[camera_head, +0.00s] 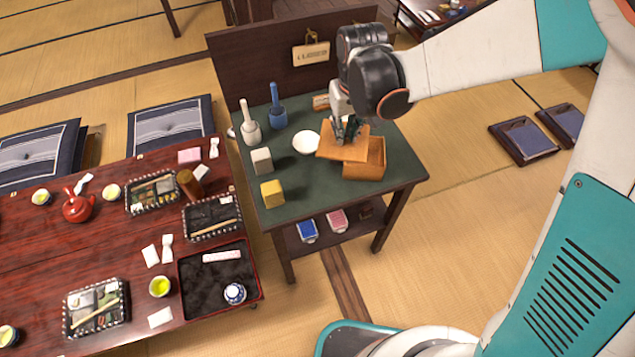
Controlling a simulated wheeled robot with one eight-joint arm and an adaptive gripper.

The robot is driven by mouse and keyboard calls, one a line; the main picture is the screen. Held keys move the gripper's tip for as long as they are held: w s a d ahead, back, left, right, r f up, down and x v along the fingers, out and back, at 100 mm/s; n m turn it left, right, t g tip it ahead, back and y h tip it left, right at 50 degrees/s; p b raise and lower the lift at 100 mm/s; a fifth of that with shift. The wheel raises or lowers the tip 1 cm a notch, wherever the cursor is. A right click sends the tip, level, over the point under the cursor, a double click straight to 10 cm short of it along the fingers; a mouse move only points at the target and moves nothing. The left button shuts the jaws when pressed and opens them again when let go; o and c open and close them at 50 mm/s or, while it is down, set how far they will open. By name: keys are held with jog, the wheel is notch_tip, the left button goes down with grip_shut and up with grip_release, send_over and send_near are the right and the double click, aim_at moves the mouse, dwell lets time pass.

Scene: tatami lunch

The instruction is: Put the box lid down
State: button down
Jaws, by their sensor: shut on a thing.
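The box lid (332,151) is a flat light-wood panel. My gripper (346,137) is shut on it, and the lid hangs tilted over the left part of the wooden box (366,170). The box stands on the green-topped side table (318,189) near its right edge. The box's right part shows uncovered; the lid hides its left part. I cannot tell whether the lid touches the box.
A white bowl (306,142) is just left of the lid. A white block (262,160), a yellow block (272,194), a white pestle-like item (249,124) and a blue one (277,110) stand further left. The table's front middle is clear.

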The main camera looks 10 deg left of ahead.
jog(key=shift+n, duration=0.7)
jog(key=a, duration=0.2)
jog(key=s+a+r, duration=0.1)
jog(key=a, duration=0.1)
jog(key=s+a+r, duration=0.1)
jog(key=a, duration=0.1)
jog(key=shift+s, duration=0.15)
jog(key=f+b, duration=0.5)
jog(key=f, duration=1.5)
jog(key=shift+a+b, duration=0.2)
jog(key=shift+b, duration=0.2)
jog(key=c, duration=1.9)
grip_release()
jog(key=shift+f, duration=0.15)
jog(key=shift+c, duration=0.2)
jog(key=o, duration=0.4)
